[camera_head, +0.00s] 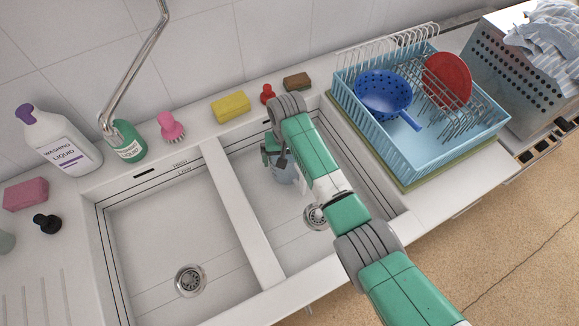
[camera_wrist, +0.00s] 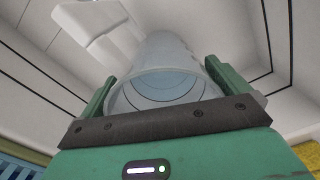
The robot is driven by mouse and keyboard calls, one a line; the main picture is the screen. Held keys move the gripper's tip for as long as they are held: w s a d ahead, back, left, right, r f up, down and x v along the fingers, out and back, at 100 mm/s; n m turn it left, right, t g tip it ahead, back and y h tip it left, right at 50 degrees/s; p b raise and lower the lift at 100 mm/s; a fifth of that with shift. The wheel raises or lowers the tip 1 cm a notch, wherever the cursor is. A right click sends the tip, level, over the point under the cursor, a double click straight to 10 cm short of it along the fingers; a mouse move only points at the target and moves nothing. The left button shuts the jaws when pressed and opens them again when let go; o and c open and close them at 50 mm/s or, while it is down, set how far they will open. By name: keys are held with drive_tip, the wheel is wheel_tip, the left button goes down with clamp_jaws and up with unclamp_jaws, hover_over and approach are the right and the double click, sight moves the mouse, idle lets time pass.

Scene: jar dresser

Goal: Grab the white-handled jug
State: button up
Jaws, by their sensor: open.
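The jug is a translucent, bluish-grey vessel in the right sink basin (camera_head: 250,170). In the head view only part of the jug (camera_head: 284,173) shows below my gripper (camera_head: 275,152); my arm hides the rest. In the wrist view the jug (camera_wrist: 172,55) lies between the two green fingers of my gripper (camera_wrist: 160,86), its round rim facing the camera. Its white handle (camera_wrist: 100,32) sticks out at the upper left, outside the fingers. My gripper is open, with one finger on each side of the jug's body. I cannot tell whether either finger touches it.
The left basin (camera_head: 165,235) is empty. A tap (camera_head: 135,75), washing liquid bottle (camera_head: 60,140), green bottle (camera_head: 128,142), pink brush (camera_head: 171,128) and yellow sponge (camera_head: 230,106) line the back. A blue dish rack (camera_head: 425,140) stands right of the basins.

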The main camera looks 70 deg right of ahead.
drive_tip(key=c, duration=1.3)
